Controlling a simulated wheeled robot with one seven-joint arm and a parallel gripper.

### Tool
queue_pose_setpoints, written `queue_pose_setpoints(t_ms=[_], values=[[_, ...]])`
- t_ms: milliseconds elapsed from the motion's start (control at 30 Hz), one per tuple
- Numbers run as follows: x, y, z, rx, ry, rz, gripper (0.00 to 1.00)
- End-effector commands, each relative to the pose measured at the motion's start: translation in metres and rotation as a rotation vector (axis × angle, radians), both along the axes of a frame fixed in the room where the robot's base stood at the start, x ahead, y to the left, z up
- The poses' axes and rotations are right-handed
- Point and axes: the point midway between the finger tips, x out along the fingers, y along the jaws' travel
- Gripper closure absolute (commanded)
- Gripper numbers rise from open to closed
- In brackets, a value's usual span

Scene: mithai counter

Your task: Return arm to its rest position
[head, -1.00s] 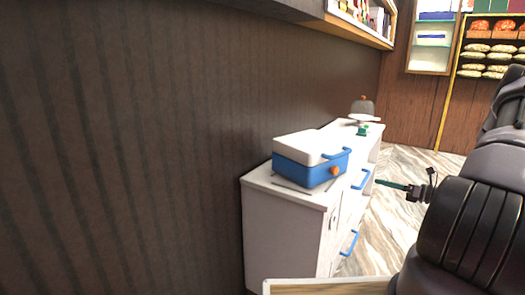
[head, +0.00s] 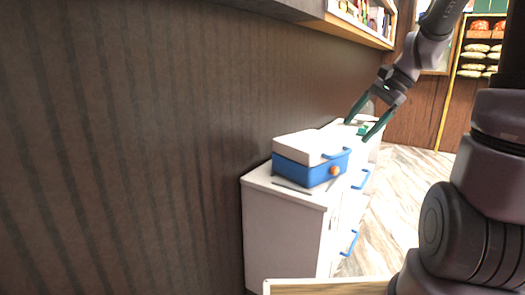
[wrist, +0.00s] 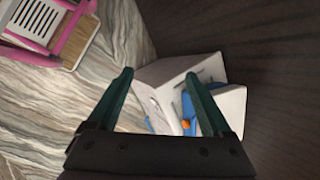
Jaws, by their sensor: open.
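My gripper (head: 361,128) is raised in front of the far part of the white cabinet in the head view, its two green fingers spread apart. In the wrist view my gripper (wrist: 162,88) is also open, with nothing between the fingertips. My arm rises at the right of the head view and bends over to the gripper.
A blue box with a white lid (head: 307,167) stands on the white cabinet (head: 285,235) against the brown wall (head: 140,130). A shelf (head: 360,30) hangs above. Marble floor (head: 390,215) lies open to the right. The wrist view shows a pink-framed item (wrist: 45,25).

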Motion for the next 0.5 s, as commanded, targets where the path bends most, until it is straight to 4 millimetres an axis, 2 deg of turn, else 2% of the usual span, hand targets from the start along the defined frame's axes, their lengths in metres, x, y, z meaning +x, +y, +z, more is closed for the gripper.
queue_pose_setpoints(t_ms=[33,200,400,500], values=[[-0.014,0.006,0.013,-0.060,-0.057,0.049,0.16],[-0.055,0.015,0.043,-0.247,-0.239,0.196,0.16],[-0.100,0.017,0.072,-0.441,-0.460,0.345,0.16],[-0.117,0.016,0.082,-0.512,-0.550,0.395,0.16]])
